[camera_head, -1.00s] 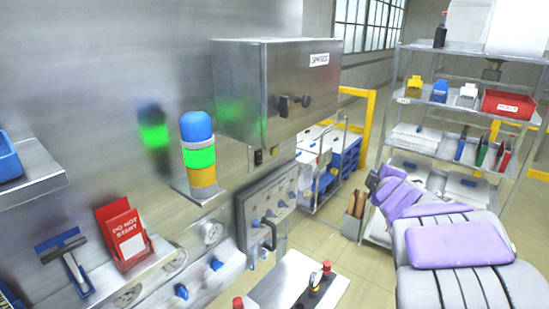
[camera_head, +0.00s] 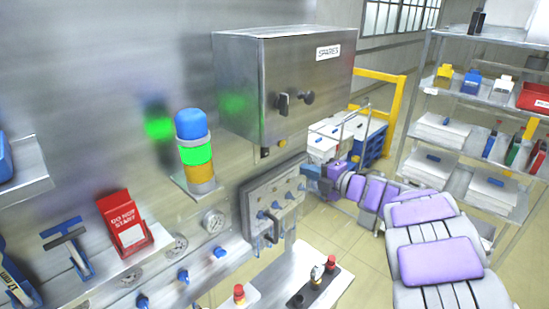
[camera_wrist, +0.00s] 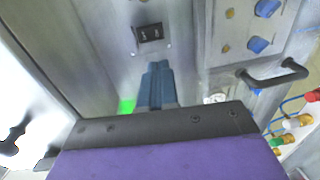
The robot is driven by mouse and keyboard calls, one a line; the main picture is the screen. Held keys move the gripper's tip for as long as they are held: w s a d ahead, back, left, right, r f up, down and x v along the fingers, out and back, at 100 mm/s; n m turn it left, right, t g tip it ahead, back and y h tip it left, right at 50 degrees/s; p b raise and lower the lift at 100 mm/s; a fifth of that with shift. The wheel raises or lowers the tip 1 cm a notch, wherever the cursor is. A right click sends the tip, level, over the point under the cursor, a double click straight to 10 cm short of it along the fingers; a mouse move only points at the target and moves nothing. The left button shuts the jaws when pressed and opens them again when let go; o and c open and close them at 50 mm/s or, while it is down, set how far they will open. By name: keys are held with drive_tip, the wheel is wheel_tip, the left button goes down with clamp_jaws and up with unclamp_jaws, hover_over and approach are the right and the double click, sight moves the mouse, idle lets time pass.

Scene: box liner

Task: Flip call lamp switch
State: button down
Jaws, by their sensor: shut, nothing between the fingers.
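A small black switch plate (camera_head: 265,152) sits on the steel wall just below the SPARES cabinet. In the wrist view the same dark plate (camera_wrist: 149,33) has two small rockers and lies just beyond my fingertips, apart from them. A stacked lamp (camera_head: 196,155) on the wall to its left has a blue top, a lit green band and an orange base. My gripper (camera_wrist: 157,66) has blue fingers shut together and empty, pointing at the wall below the plate. In the head view my gripper (camera_head: 308,172) is right of the plate, by the valve panel's edge.
The SPARES cabinet (camera_head: 290,85) juts out above the switch plate. A panel with blue knobs and a dark handle (camera_head: 272,205) is below; the handle also shows in the wrist view (camera_wrist: 272,75). A bench with red-capped items (camera_head: 300,285) stands in front. Shelving (camera_head: 425,150) is at right.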

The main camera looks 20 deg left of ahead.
sight(267, 156)
drive_tip(key=p+x, duration=0.1)
drive_tip(key=x, duration=1.2)
drive_tip(key=shift+w+a, duration=0.3)
drive_tip(key=shift+a, duration=0.1)
drive_tip(key=shift+f, duration=0.1)
drive_tip(key=shift+f+b, duration=0.1)
drive_tip(key=shift+b, duration=0.25)
drive_tip(key=shift+a, duration=0.1)
